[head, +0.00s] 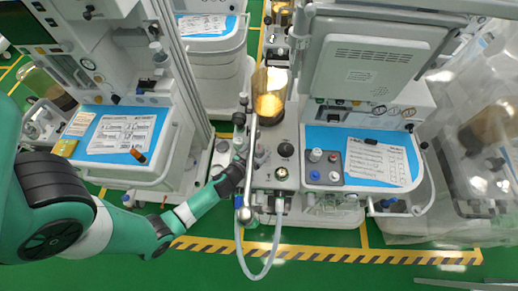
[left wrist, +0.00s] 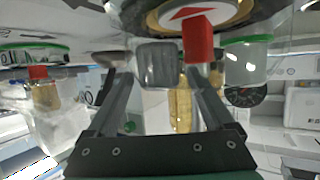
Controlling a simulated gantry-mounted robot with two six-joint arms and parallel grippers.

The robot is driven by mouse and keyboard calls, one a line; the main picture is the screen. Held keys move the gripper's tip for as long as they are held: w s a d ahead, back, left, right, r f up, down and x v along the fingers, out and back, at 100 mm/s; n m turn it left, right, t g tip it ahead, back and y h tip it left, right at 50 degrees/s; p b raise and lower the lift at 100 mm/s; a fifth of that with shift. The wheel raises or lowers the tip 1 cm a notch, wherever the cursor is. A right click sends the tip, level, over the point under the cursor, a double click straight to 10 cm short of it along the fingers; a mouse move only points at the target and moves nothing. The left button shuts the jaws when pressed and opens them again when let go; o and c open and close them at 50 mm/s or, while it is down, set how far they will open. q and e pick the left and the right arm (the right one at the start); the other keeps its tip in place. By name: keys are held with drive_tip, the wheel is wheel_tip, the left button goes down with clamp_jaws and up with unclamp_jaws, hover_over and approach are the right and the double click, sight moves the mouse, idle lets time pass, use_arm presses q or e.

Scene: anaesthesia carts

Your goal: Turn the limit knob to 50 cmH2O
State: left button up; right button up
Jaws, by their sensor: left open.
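My left arm reaches in from the left in the head view, and its gripper (head: 240,168) is at the left side of the middle machine's grey valve block (head: 285,178). A black round knob (head: 286,149) stands on that block, right of the gripper; I cannot read its scale or tell if it is the limit knob. In the left wrist view the gripper (left wrist: 160,82) is open, its fingers apart. A dark round part with a pale disc and red arrow (left wrist: 190,13) is close above the fingertips, with a red block (left wrist: 197,38) below it. No contact is clear.
A metal bar (head: 248,165) with a pale hose (head: 262,270) runs over the block beside my gripper. A clear canister (head: 268,95) stands behind. A blue-topped work surface (head: 335,155) lies to the right, another cart (head: 120,130) to the left.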

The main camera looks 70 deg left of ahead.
use_arm(q)
drive_tip(key=shift+w+a+f, duration=0.1)
drive_tip(key=shift+w+a, duration=0.05)
drive_tip(key=shift+w, duration=0.1)
drive_tip(key=shift+c, duration=0.4)
